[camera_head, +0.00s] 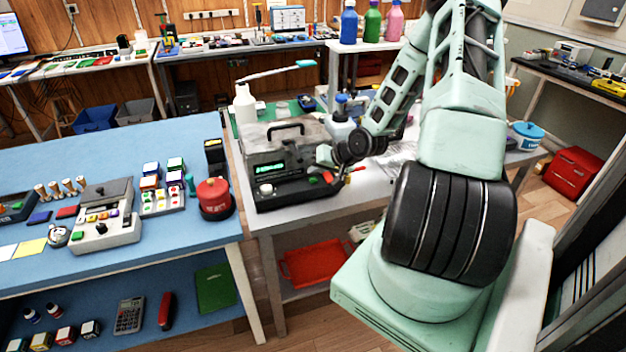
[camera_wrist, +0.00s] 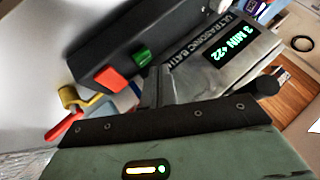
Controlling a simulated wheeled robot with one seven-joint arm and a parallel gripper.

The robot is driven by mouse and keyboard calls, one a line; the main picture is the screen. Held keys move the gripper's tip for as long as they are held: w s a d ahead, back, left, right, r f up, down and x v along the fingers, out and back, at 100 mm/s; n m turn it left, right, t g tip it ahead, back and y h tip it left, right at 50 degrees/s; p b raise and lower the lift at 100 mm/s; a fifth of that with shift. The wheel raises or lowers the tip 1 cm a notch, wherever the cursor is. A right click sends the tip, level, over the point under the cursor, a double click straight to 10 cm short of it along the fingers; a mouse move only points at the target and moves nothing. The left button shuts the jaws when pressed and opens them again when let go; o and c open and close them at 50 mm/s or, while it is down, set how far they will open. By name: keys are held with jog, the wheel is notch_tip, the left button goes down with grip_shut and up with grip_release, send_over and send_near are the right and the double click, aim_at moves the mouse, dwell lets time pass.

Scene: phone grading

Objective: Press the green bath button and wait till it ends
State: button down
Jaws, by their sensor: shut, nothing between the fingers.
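The ultrasonic bath (camera_head: 290,190) is a dark grey box with a lid handle, standing on the white-topped bench right of the blue table. Its front panel shows the green button (camera_wrist: 142,56) beside a red button (camera_wrist: 110,78). The lit green display (camera_wrist: 230,40) seems to read "3 MIN +22"; it also glows in the head view (camera_head: 268,169). My gripper (camera_wrist: 154,82) is shut and empty, its tips close to the green button in the wrist view. I cannot tell whether they touch it. In the head view my gripper (camera_head: 325,155) is at the bath's right side.
Red and yellow handled tools (camera_wrist: 66,112) lie close beside the bath. A white bottle (camera_head: 244,104) and a blue-capped bottle (camera_head: 341,122) stand behind it.

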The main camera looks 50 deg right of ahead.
aim_at(316, 181)
jog(key=shift+f, duration=0.15)
jog(key=shift+f, duration=0.3)
jog(key=shift+f+b, duration=0.3)
jog(key=shift+f, duration=0.15)
dwell(0.8)
jog(key=shift+r, duration=0.15)
jog(key=shift+r+p, duration=0.75)
jog(key=shift+p, duration=0.15)
notch_tip(316, 181, up, 5)
jog(key=p, duration=0.5)
jog(key=shift+r, duration=0.1)
dwell(0.6)
